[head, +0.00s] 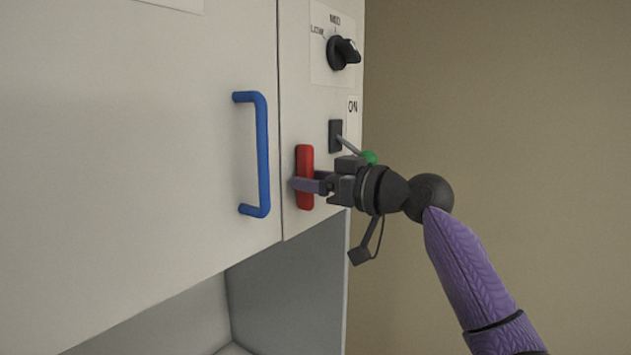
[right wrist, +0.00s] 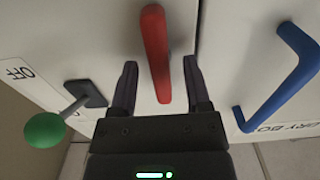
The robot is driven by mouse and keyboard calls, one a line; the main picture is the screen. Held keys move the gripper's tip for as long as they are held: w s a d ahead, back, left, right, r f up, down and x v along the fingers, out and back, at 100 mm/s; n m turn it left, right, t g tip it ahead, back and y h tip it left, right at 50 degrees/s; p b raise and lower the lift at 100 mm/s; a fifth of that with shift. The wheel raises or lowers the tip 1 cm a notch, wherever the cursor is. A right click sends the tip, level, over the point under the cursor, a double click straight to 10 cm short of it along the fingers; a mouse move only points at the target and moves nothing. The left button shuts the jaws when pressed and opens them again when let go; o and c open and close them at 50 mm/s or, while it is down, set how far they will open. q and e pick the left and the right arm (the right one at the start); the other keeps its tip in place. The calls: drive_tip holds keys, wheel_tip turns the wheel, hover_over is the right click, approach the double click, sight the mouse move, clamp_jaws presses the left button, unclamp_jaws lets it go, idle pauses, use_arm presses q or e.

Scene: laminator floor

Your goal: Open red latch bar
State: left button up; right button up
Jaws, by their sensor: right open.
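The red latch bar (head: 305,163) stands upright on the cabinet front, just right of the door seam. In the right wrist view the red latch bar (right wrist: 155,45) runs lengthwise between the two fingers of my right gripper (right wrist: 160,90). My right gripper (head: 308,185) is open, with a finger on either side of the bar; in the head view one finger crosses in front of it. I cannot tell whether the fingers touch the bar. My left gripper is not in view.
A blue door handle (head: 263,155) is left of the latch. A toggle lever with a green ball (head: 369,157) sits close beside my right gripper, and a black knob (head: 343,52) is above. Below the cabinet front is an open recess (head: 285,285).

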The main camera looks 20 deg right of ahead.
drive_tip(key=b+v, duration=0.4)
drive_tip(key=v, duration=0.6)
